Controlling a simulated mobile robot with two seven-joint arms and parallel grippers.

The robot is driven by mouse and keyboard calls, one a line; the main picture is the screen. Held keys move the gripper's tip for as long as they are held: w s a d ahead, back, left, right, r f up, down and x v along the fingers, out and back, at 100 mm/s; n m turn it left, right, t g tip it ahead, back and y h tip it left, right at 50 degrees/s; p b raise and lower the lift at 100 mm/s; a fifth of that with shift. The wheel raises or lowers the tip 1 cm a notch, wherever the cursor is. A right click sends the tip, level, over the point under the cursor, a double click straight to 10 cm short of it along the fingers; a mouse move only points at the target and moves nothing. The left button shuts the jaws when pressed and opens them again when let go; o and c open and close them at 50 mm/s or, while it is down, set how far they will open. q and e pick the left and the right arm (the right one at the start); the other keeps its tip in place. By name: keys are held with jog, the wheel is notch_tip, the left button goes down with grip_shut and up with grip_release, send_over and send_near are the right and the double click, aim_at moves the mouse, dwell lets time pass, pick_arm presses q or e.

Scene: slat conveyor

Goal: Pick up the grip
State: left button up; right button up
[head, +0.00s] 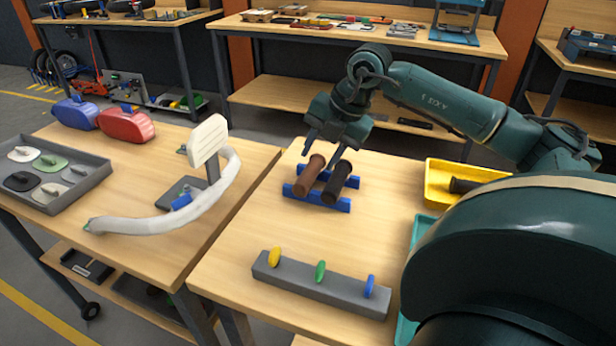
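A brown grip (309,176) and a black grip (336,183) lie side by side, tilted, on a blue rack (317,199) on the right-hand table. Another black grip (464,186) lies in the yellow tray. I cannot tell whether a fingertip touches a grip. My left gripper is not in view.
The yellow tray (432,184) and a teal tray (417,232), partly hidden, are at the right. A grey bar (330,291) with coloured pieces lies in front. A white curved handlebar (165,224) stands on the left table. The wood around the rack is clear.

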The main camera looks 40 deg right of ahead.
aim_at(308, 177)
jog(key=p+x, duration=0.1)
jog(key=x, duration=0.6)
jog(key=shift+f, duration=0.15)
jog(key=shift+c, duration=0.3)
jog(key=c, duration=0.7)
notch_tip(308, 177, up, 10)
jog(key=shift+r, duration=0.1)
